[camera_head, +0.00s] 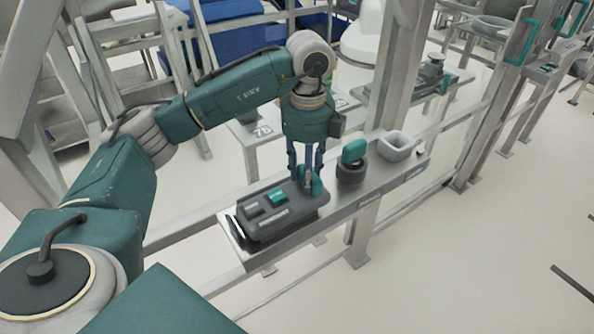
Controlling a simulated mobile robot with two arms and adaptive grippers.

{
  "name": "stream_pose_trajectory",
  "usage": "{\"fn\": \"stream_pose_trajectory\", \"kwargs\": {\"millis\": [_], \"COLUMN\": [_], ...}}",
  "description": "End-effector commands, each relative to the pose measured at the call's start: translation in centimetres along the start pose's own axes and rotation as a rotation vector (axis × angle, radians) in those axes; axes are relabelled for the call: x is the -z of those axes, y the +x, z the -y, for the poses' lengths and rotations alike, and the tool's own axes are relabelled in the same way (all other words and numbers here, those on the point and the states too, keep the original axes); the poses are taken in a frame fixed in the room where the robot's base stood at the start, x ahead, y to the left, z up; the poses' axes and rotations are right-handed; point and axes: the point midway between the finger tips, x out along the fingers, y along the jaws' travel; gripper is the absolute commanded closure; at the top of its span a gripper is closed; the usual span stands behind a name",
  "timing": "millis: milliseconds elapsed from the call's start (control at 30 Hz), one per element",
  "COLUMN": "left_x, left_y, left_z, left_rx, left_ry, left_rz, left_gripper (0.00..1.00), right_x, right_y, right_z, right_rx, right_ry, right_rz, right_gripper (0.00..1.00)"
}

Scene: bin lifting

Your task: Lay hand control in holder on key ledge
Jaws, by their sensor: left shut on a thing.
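The dark grey hand control (285,215), with teal and grey patches on top, is at the left end of the metal key ledge (365,203). It lies lengthwise along the ledge. My left gripper (306,188) points straight down at its right end, with its blue fingers shut on it beside a teal part. I cannot make out a separate holder under the hand control, or whether it is fully seated. My right gripper is not in view.
A dark round switch with a teal key (353,153) and a pale grey open bowl (395,146) stand on the ledge to the right. A metal post (392,75) rises behind the ledge. The floor in front is clear.

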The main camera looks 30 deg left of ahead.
Motion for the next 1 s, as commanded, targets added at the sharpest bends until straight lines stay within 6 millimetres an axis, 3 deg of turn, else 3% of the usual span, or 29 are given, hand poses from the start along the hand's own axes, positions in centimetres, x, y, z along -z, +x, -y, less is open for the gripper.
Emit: {"fn": "stream_pose_trajectory", "kwargs": {"millis": [100,200,333,600,967,1000], "left_x": [-2.2,-3.2,-3.6,-3.5,-3.5,-3.5], "left_y": [-0.3,-0.2,0.1,3.1,3.6,3.8], "left_z": [0.0,0.0,-0.1,-0.1,0.0,0.0], "left_rx": [0.000,0.001,-0.001,-0.001,0.001,-0.001], "left_ry": [-0.004,-0.002,0.001,0.001,0.001,0.001], "left_rz": [0.000,0.001,0.000,0.000,0.001,0.000], "left_gripper": [1.00,1.00,1.00,1.00,1.00,0.64], "right_x": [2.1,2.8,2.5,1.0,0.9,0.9], "right_y": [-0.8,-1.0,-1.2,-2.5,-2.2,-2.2], "right_z": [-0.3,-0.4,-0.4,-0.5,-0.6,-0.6], "right_rx": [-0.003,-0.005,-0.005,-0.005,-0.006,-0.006], "right_ry": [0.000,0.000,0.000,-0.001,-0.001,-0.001], "right_rz": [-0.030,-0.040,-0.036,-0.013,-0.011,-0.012], "right_gripper": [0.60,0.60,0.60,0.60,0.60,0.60]}}
